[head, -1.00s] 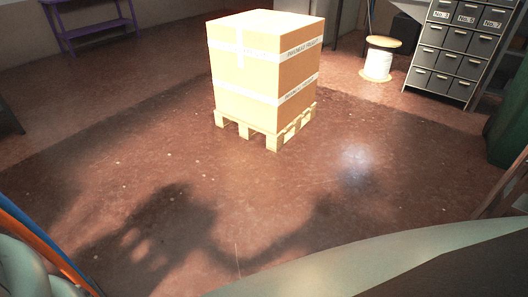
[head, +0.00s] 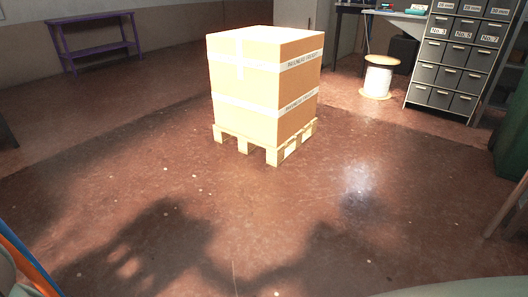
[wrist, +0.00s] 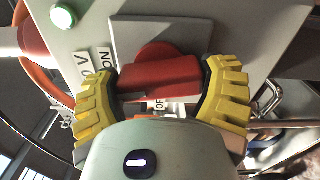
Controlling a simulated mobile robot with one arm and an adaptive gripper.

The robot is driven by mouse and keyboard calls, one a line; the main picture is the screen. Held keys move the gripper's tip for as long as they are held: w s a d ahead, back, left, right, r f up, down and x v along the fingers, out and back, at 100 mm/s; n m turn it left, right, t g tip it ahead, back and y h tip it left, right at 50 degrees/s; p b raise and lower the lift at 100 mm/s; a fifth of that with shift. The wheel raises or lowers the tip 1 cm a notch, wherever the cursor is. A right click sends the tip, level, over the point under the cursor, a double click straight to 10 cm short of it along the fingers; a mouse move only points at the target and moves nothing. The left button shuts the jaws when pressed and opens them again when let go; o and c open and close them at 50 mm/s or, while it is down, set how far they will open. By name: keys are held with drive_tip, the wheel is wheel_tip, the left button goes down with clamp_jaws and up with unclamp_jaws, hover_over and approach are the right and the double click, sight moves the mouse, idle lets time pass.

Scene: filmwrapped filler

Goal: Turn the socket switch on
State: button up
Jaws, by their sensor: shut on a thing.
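The red socket switch (wrist: 158,78) is in the middle of the wrist view, on a grey box fixed to a light panel. Its handle lies across the picture, slightly tilted, with its left end close to the ON label (wrist: 104,62). The OFF label (wrist: 158,104) shows just below the handle, partly covered by my gripper. My gripper (wrist: 161,88) has yellow ribbed fingers, one on each side of the handle, and is shut on it. The head view does not show the switch or my gripper.
A green round light (wrist: 63,16) sits on the panel at upper left. Metal pipes (wrist: 285,124) run at the right. In the head view, a carton (head: 262,85) stands on a wooden pallet (head: 244,146), with clear floor around it. A drawer rack (head: 455,60) is at the back right.

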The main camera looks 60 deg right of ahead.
drive_tip(key=shift+d+f+m+b, duration=0.1)
drive_tip(key=shift+f+m+b, duration=0.1)
drive_tip(key=shift+m+b, duration=0.85)
drive_tip(key=o, duration=1)
drive_tip(key=shift+w+r, duration=0.1)
drive_tip(key=shift+r, duration=0.05)
drive_tip(key=shift+o, duration=0.2)
drive_tip(key=shift+s, duration=0.55)
drive_tip(key=s, duration=1.1)
drive_tip(key=shift+a, duration=0.25)
